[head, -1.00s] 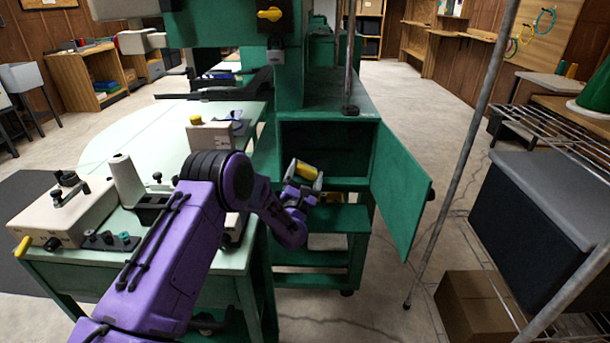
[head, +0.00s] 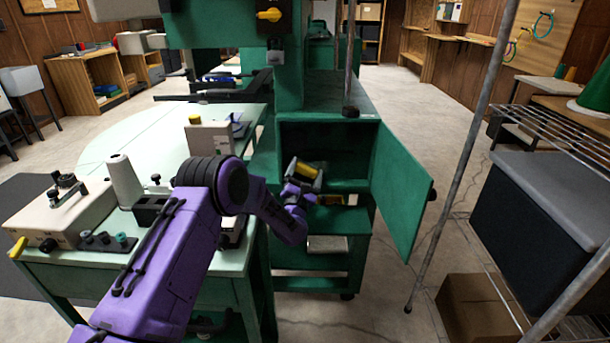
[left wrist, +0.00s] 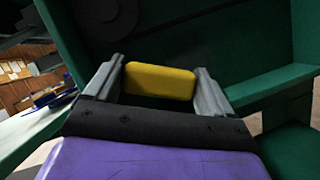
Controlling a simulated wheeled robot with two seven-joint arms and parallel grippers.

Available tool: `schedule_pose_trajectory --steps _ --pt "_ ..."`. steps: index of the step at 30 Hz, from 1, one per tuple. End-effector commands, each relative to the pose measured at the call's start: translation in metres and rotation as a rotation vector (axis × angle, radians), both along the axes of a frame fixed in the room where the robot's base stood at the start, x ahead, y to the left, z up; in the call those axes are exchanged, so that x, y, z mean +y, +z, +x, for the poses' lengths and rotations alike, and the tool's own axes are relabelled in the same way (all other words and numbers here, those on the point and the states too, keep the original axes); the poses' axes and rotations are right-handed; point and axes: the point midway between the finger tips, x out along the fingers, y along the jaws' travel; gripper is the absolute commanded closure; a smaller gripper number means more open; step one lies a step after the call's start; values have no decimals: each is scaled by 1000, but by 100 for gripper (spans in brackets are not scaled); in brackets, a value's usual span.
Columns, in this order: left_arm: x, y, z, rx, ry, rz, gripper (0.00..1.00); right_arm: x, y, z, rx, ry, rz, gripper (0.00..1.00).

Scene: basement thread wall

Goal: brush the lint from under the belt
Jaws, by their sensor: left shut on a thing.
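My left gripper (head: 302,184) is shut on a yellow block (head: 305,170), which looks like a brush's back. It is held in front of the open green compartment (head: 325,145), near its left side. In the left wrist view the yellow block (left wrist: 160,82) sits between the two grey fingers, with dark green metal beyond it. Bristles cannot be made out. No lint or belt can be told apart in the dark compartment. My right gripper is not in view.
The compartment's green door (head: 402,190) stands open to the right. A green shelf (head: 340,220) lies below the gripper, with a pale patch (head: 327,243) under it. A pale green table (head: 110,245) with machine parts is at the left. A grey pole (head: 460,165) stands right of the door.

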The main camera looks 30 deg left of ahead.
Motion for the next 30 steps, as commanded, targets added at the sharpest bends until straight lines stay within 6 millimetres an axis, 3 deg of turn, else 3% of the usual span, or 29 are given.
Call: schedule_pose_trajectory --steps 8,30 --pt "-2 -1 4 -1 0 0 40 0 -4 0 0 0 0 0" --pt "-54 -3 36 -3 -1 -1 40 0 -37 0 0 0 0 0"
